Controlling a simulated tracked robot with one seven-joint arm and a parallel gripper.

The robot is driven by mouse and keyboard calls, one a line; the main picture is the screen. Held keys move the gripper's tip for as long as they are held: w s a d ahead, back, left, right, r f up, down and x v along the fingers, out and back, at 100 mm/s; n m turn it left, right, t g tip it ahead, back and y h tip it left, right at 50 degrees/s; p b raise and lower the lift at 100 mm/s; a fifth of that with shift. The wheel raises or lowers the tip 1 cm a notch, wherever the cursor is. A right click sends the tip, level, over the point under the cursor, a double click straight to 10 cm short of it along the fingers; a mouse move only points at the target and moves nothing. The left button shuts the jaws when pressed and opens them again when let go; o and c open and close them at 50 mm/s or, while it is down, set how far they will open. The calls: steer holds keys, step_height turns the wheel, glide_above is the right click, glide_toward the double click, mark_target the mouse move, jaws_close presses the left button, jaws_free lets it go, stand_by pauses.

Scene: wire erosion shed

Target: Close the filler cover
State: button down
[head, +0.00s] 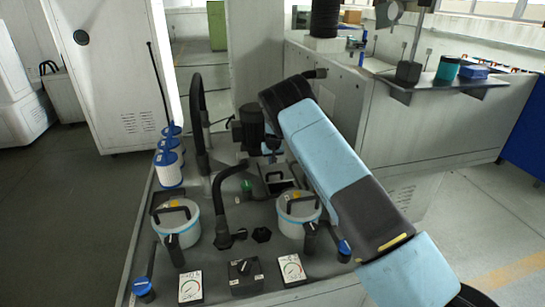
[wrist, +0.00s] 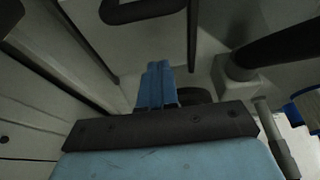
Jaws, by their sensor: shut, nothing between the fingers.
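A small hatch with a dark handle (head: 274,177), which may be the filler cover, is in the middle of the machine top in the head view, left of my blue arm. A dark band shows around it, but I cannot tell how far open it is. In the wrist view my gripper (wrist: 158,68) has its blue fingers together and empty. A thin dark handle (wrist: 191,35) is ahead of and to the right of the fingertips, apart from them in the picture. My gripper cannot be clearly made out in the head view.
Two round lidded canisters (head: 180,226) (head: 297,216) stand on the machine top. A thick dark pipe (wrist: 282,42) is right in the wrist view.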

mark_target(273, 178)
steer(key=shift+w+f, duration=0.15)
steer(key=shift+f, duration=0.35)
steer(key=shift+s+f, duration=0.1)
steer(key=shift+s, duration=0.15)
steer(key=shift+s+d+f, duration=0.15)
steer(key=shift+s+d, duration=0.1)
steer(key=shift+s, duration=0.6)
steer(key=shift+s+d+f, duration=0.1)
steer(key=shift+s+d, duration=0.1)
steer(key=shift+s, duration=0.6)
